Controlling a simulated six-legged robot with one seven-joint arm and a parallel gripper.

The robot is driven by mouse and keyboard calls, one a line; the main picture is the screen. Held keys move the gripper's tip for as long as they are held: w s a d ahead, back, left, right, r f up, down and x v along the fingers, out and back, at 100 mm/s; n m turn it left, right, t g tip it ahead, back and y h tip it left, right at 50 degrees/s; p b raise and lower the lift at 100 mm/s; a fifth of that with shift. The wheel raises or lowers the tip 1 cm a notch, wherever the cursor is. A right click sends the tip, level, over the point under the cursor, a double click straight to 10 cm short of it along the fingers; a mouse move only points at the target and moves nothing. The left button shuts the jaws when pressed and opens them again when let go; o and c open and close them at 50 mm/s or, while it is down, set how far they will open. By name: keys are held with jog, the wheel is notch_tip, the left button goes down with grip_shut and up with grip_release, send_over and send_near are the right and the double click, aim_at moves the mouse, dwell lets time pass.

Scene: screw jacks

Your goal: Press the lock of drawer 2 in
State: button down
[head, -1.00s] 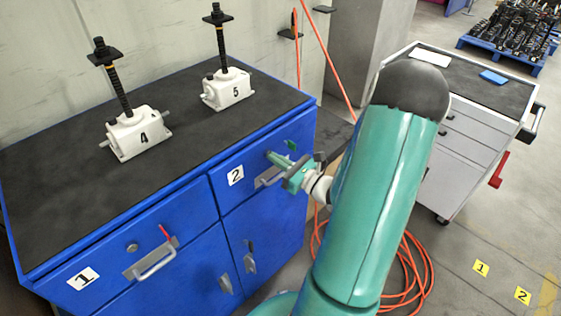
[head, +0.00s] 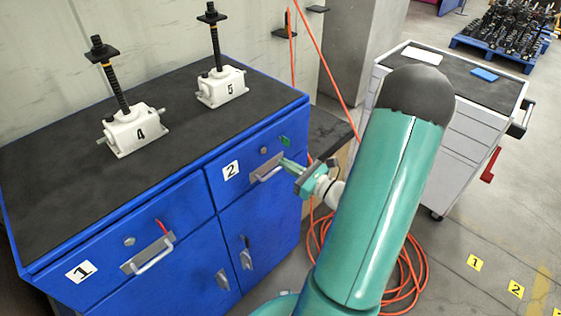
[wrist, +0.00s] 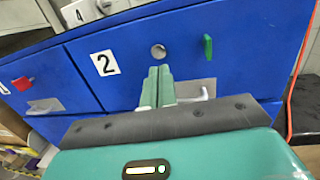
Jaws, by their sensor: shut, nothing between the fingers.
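Drawer 2 (head: 240,185) is the blue right-hand drawer, marked with a white 2 label, and looks closed. Its lock (head: 264,151) is a small round silver disc above the handle (head: 267,174). The lock shows clearly in the wrist view (wrist: 158,51), with a green tab (wrist: 208,46) to its right. My gripper (head: 283,161) is shut and empty, to the right of the lock in the head view. In the wrist view its fingertips (wrist: 158,70) appear just below the lock and hide part of the handle. The gap to the drawer front is hard to judge.
Drawer 1 (head: 190,208) has its own round lock (head: 129,241), a red tab (head: 160,225) and a handle. Screw jacks 4 (head: 135,130) and 5 (head: 221,86) stand on the cabinet top. An orange hose (head: 402,285) lies on the floor near the cabinet.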

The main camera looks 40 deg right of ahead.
jog(key=s+d, duration=0.1)
jog(key=s, duration=0.6)
jog(key=shift+s+d+f, duration=0.15)
jog(key=shift+s+f, duration=0.2)
jog(key=shift+s, duration=0.05)
jog(key=w+a+r+n+g+y, duration=0.1)
jog(key=a+r+n+g+y, duration=0.25)
jog(key=a+n+g, duration=0.65)
jog(key=w+a+r+n+g+y, duration=0.2)
jog(key=a+r+n+g+y, duration=0.15)
jog(key=a+n, duration=0.7)
jog(key=s+a+r+n+h, duration=0.4)
jog(key=a+r+n+h, duration=0.6)
jog(key=n, duration=0.3)
jog(key=shift+s+r+n, duration=0.15)
jog(key=shift+r+n, duration=0.2)
jog(key=shift+r, duration=0.15)
jog(key=shift+a, duration=0.1)
